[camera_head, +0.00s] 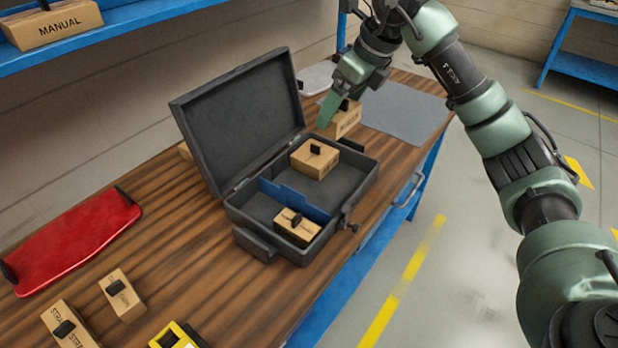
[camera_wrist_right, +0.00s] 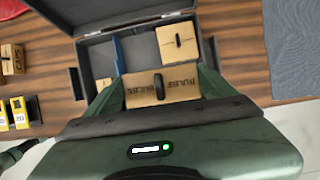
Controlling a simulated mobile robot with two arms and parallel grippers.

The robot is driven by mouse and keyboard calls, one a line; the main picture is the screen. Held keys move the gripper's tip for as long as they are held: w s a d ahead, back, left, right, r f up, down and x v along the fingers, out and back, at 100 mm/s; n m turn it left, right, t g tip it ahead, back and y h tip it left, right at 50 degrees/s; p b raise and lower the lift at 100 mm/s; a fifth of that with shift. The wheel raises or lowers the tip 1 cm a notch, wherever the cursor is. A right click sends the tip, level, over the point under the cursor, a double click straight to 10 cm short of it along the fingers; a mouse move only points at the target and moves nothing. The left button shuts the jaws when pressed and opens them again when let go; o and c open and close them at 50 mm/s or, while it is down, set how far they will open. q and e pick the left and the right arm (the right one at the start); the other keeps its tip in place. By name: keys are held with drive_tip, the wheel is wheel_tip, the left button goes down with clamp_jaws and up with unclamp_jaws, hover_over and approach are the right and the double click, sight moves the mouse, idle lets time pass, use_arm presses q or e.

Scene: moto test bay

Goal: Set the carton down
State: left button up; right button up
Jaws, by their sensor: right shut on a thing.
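My right gripper (camera_head: 338,107) is shut on a brown carton (camera_head: 345,123) with a black tab on top. In the head view they are just beyond the far right end of the open dark grey case (camera_head: 360,180); the gap beneath the carton is unclear. In the right wrist view the carton (camera_wrist_right: 150,91) sits between the green fingers, with partly readable lettering ending in BULBS. The case holds one carton (camera_head: 314,160) in its far compartment and another (camera_head: 297,228) in its near one, split by a blue divider (camera_head: 290,197). My left gripper is not seen.
A grey mat (camera_head: 405,110) lies bare at the bench's far right, beside a pale tray (camera_head: 316,77). A red tray (camera_head: 75,240), small cartons (camera_head: 122,296) and a yellow item (camera_head: 175,336) lie at left. The raised lid (camera_head: 240,115) stands near the gripper.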

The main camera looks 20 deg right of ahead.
drive_tip(key=f, duration=1)
drive_tip(key=s+f, duration=0.1)
drive_tip(key=f, duration=0.3)
drive_tip(key=shift+f, duration=0.4)
wheel_tip(320, 180, down, 3)
drive_tip(key=shift+f, duration=0.7)
drive_tip(key=o, duration=1.2)
drive_tip(key=shift+o, duration=0.2)
drive_tip(key=shift+r, duration=0.2)
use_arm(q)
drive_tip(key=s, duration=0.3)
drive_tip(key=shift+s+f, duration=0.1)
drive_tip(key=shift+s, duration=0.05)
use_arm(e)
drive_tip(key=v, duration=1.2)
